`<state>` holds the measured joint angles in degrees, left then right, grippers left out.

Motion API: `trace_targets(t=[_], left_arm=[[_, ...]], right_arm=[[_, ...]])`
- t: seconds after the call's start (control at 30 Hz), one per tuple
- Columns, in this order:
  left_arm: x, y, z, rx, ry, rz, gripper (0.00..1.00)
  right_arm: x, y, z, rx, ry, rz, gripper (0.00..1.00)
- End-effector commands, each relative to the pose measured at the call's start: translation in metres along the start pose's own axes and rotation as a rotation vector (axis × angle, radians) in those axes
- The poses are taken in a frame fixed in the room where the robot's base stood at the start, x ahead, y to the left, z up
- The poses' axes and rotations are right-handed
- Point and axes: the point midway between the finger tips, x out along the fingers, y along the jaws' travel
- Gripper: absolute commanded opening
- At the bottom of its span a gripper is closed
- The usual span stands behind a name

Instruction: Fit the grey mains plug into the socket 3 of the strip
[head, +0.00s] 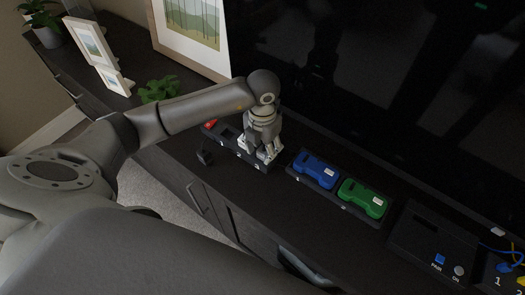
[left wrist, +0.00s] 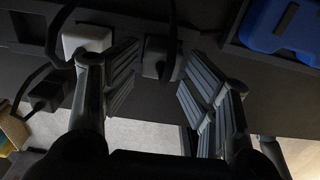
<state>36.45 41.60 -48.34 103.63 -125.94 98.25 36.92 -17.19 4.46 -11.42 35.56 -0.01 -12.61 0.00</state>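The dark power strip (head: 226,133) lies on the black cabinet top with a red switch (head: 210,124) at its left end. My left gripper (head: 268,152) is over the strip's right end. In the left wrist view its two ridged fingers (left wrist: 160,88) are apart. A dark block with a cable (left wrist: 158,58), perhaps a plug, shows in the gap between them; I cannot tell whether they touch it. A light grey plug (left wrist: 86,38) with a dark cable is left of the left finger, partly hidden by it. Socket numbers cannot be read. My right gripper is not in view.
A black plug (head: 204,156) is at the strip's front left. A tray right of the strip holds a blue device (head: 316,170) and a green device (head: 362,198). A television (head: 400,80) stands behind. A labelled panel (head: 425,240) is at right.

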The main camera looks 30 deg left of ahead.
Motion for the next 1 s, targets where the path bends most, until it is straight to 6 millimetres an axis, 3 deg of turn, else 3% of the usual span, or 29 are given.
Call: trace_targets(t=[0.2,0.4,0.6,1.0], left_arm=[[-0.053,0.001,0.002,0.001,-0.01,0.001,0.51],[-0.088,0.001,0.002,-0.001,-0.009,0.002,0.51],[-0.102,0.001,0.001,-0.001,-0.007,0.001,0.51],[-0.103,0.001,0.001,-0.001,-0.007,0.001,0.51]], right_arm=[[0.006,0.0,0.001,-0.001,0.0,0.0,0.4],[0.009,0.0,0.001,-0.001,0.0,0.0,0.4],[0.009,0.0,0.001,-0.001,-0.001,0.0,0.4],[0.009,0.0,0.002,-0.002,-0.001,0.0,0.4]])
